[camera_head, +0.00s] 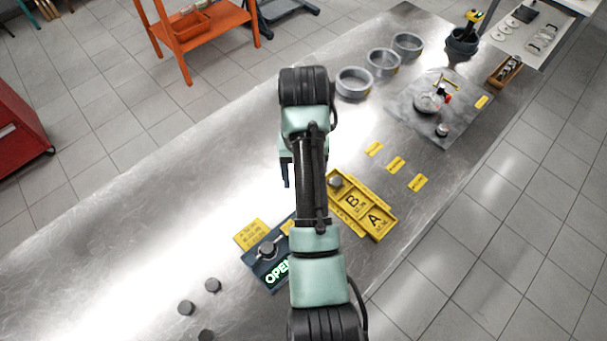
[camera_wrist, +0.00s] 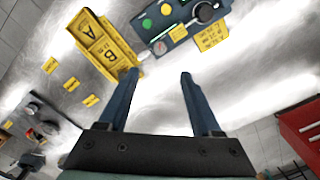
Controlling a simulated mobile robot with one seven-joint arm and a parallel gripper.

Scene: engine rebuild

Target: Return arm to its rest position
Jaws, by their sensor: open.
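My gripper (camera_wrist: 158,95) shows in the wrist view with its two dark blue fingers wide apart and nothing between them. In the head view my arm reaches up the middle of the picture, and only a small part of the gripper (camera_head: 286,172) shows beside the arm, above the steel table (camera_head: 130,250). The arm hides part of the table and part of the yellow A/B tray (camera_head: 380,222). The tray also shows in the wrist view (camera_wrist: 100,42).
Several small dark cylinders lie at the lower left. Grey rings (camera_head: 353,83) and a grey plate with parts (camera_head: 402,104) sit farther up the table. A red cabinet (camera_head: 18,135) stands on the floor at left.

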